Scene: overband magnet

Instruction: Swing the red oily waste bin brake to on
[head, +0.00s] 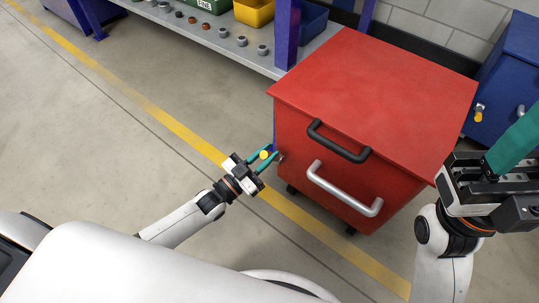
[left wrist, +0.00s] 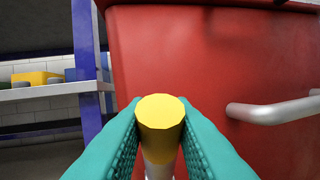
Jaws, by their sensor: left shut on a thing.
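The red oily waste bin (head: 365,95) stands on castors in the middle of the head view, with a black handle (head: 338,141) above a silver handle (head: 345,190) on its front. My left gripper (head: 268,155) is shut on the lever. In the left wrist view the yellow knob (left wrist: 160,112) stands between the teal fingers, with a pale rod below it. My right gripper (head: 508,155) is at the right edge, beside the bin; its fingertips are not clear.
A blue bin (head: 510,75) with its own yellow-tipped lever (head: 479,108) stands at the right. A grey shelf (head: 225,40) on blue posts holds small parts and coloured boxes behind the red bin. The floor at left is clear, crossed by a yellow line (head: 165,120).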

